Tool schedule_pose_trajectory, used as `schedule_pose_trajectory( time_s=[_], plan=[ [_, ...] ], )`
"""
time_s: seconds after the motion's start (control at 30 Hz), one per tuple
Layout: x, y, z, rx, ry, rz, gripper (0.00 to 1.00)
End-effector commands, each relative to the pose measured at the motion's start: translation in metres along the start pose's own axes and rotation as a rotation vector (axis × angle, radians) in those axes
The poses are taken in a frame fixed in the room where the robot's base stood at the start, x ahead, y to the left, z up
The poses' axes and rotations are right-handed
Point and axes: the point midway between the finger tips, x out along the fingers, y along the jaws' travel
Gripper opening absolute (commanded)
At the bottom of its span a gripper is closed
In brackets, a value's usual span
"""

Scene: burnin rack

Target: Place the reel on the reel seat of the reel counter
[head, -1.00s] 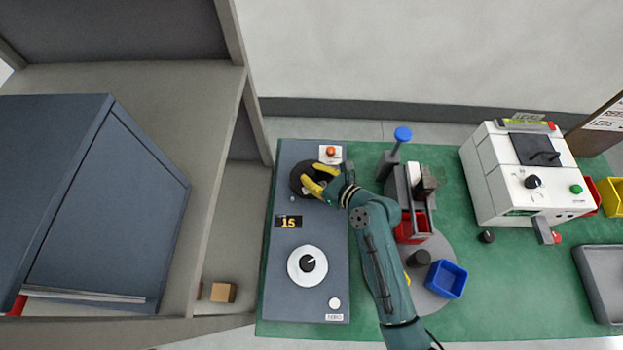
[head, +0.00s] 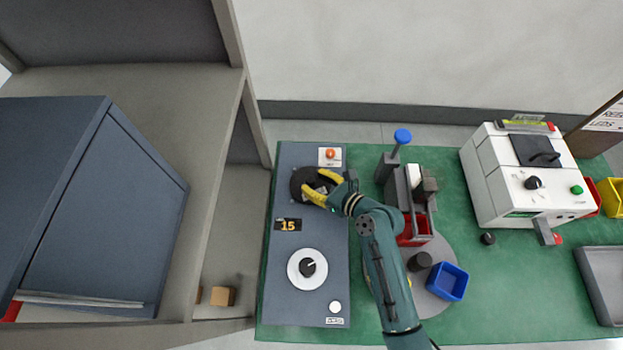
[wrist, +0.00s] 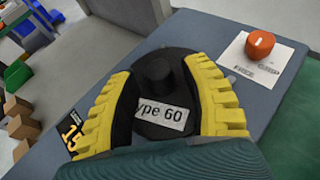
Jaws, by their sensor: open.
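The reel (head: 303,183), a black disc, lies flat at the far end of the grey-blue reel counter (head: 274,260). In the wrist view the reel (wrist: 157,106) shows a raised black hub and a white label reading "ype 60". My gripper (head: 317,186) is open. Its yellow fingers, also in the wrist view (wrist: 165,90), stand on either side of the hub, with gaps between them and it. The reel seat is not visible; the reel appears to cover that spot, but I cannot tell how it sits beneath.
The counter carries an orange knob (head: 330,153), a "15" display (head: 288,225) and a white dial (head: 307,268). A round grey stand with a red bin (head: 414,231) and a blue bin (head: 447,281) is to the right. A grey cabinet (head: 95,215) stands left.

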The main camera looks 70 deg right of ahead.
Motion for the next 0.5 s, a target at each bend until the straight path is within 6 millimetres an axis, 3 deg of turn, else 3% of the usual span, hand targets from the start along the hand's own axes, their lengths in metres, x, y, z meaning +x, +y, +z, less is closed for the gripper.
schedule_pose_trajectory(
  time_s=[0.3, 0.5],
  plan=[
    [-0.080, 0.000, 0.001, 0.003, 0.001, -0.004, 0.46],
    [-0.103, 0.000, 0.000, 0.001, 0.001, -0.001, 0.46]
  ],
)
